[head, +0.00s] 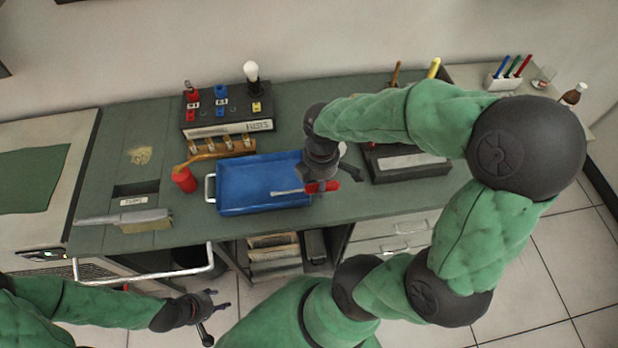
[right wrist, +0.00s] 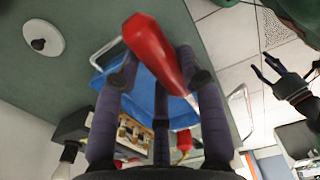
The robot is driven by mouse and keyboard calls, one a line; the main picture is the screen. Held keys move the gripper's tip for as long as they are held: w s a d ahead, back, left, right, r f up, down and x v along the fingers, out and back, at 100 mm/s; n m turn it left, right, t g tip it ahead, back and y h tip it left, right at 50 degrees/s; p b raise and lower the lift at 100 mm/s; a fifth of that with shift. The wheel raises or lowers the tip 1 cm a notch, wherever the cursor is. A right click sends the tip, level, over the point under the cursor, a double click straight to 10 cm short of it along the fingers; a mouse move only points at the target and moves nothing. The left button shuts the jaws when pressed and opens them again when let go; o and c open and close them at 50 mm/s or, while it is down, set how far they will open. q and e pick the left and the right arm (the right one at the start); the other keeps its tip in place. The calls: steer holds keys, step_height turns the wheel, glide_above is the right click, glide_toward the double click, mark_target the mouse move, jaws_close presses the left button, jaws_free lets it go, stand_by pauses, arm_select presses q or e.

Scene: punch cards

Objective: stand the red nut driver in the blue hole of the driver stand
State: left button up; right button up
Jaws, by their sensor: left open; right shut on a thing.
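The red nut driver (head: 322,187) is held lying roughly level, its metal shaft pointing left, over the right end of the blue tray (head: 262,209). My right gripper (head: 321,180) is shut on its red handle, which also shows large in the right wrist view (right wrist: 150,50). The dark driver stand (head: 228,126) is at the back left, with red, blue and yellow markings on top. The blue one (head: 221,92) is in the middle; its opening is too small to make out. My left gripper (head: 212,304) is open and empty, in front of the bench.
A wooden rack with brass pieces (head: 222,147) sits between stand and tray. A brush (head: 125,217) lies at the bench's front left.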

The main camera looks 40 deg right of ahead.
steer(key=shift+s+r+p, duration=0.1)
steer(key=shift+r+p, duration=3.75)
steer(key=shift+r, duration=0.65)
steer(key=shift+f, duration=0.1)
